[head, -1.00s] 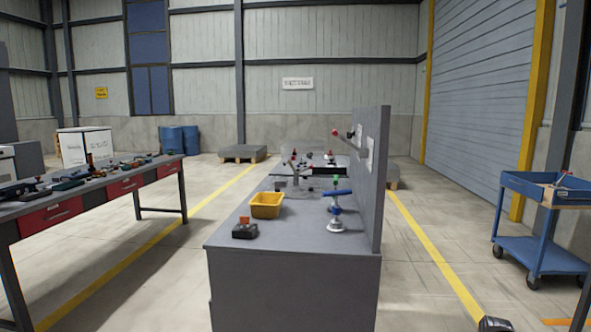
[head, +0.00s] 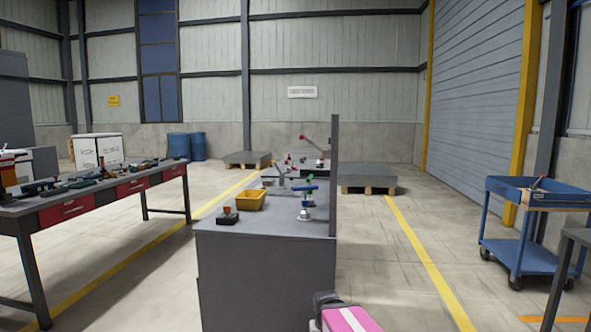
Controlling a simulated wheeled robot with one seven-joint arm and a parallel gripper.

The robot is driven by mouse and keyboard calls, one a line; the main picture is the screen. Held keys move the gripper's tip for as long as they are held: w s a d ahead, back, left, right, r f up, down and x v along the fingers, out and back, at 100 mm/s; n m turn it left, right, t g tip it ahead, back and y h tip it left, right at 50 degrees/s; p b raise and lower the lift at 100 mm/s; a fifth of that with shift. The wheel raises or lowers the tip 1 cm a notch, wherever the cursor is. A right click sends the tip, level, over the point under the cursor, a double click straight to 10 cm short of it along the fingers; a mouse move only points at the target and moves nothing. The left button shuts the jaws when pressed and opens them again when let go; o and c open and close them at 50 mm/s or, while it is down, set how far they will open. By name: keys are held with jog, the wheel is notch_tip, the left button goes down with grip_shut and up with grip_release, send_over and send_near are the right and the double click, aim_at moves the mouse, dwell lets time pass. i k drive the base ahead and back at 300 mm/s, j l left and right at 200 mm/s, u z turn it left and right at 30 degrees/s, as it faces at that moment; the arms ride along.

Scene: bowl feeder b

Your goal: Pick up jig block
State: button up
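A small dark block with an orange-brown top (head: 228,216) sits near the front left corner of the grey bench (head: 262,230). It may be the jig block, but it is too small to tell for sure. A yellow bin (head: 250,200) stands just behind it. A dark and pink part, which looks like a piece of my own arm, shows at the bottom edge. No gripper fingers show, so my gripper is not in view and is apart from the block.
A blue-armed, green-topped fixture (head: 306,203) stands on the bench's right side, beside an upright grey panel (head: 334,175). A cluttered workbench with red drawers (head: 132,186) is at left. A blue cart (head: 520,257) is at right. Open floor lies on both sides of the bench.

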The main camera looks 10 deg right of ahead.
aim_at(267, 182)
jog(key=i+l+u, duration=0.1)
jog(key=l+u, duration=0.15)
jog(key=u, duration=0.2)
jog(key=i+j+u, duration=0.1)
jog(key=u, duration=0.3)
jog(key=i+j+u, duration=0.1)
jog(key=u, duration=0.25)
jog(key=i+j+u, duration=0.1)
jog(key=u, duration=0.3)
jog(key=i+u, duration=0.1)
jog(key=u, duration=0.3)
jog(key=i+u, duration=0.25)
jog(key=i, duration=0.65)
jog(key=i+u, duration=0.2)
jog(key=i, duration=0.7)
jog(key=i+z, duration=0.3)
jog(key=i, duration=0.3)
jog(key=i+z, duration=0.25)
jog(key=i, duration=0.3)
jog(key=i+j+z, duration=0.3)
jog(key=i, duration=0.25)
jog(key=i+l+z, duration=0.2)
jog(key=i+z, duration=0.2)
jog(key=i+l+z, duration=0.1)
jog(key=i+z, duration=0.65)
jog(key=i+j+z, duration=0.15)
jog(key=i+z, duration=0.35)
jog(key=z, duration=0.65)
jog(key=i+z, duration=0.1)
jog(key=z, duration=0.25)
